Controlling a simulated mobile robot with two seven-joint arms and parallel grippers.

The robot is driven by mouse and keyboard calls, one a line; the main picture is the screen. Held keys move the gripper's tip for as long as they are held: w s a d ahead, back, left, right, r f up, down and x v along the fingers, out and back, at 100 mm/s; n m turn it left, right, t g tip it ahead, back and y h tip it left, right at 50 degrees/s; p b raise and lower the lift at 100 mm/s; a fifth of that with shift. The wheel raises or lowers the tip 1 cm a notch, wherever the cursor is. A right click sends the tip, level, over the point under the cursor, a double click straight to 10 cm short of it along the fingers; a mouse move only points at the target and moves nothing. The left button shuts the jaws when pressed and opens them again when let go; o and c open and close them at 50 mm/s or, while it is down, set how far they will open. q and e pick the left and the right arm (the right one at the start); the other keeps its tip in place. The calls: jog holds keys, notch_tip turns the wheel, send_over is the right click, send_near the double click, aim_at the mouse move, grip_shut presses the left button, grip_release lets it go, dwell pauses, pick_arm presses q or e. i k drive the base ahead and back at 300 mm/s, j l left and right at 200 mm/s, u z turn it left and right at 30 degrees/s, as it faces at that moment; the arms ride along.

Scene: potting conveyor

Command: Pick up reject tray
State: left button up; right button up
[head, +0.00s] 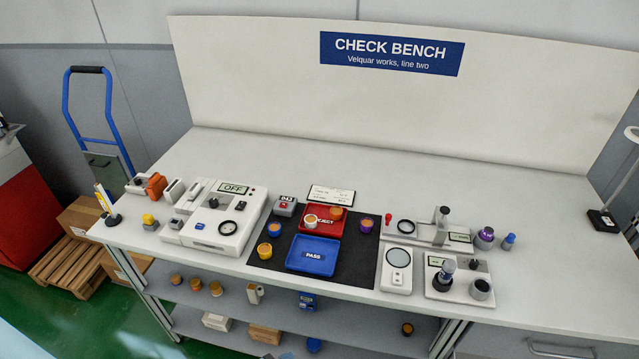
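The reject tray (319,232) is red and lies on a black mat (353,264) in the middle of the bench, behind the blue pass tray. It holds a white-topped piece (310,221) at its left and an orange piece (336,213) at its back right. These partly cover its label. Neither of my grippers shows in the head view.
The blue pass tray (312,255) sits just in front, empty. A white card (331,196) is behind. Instruments (215,219) crowd both sides.

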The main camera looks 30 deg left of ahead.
aim_at(325, 226)
jog(key=u, duration=0.8)
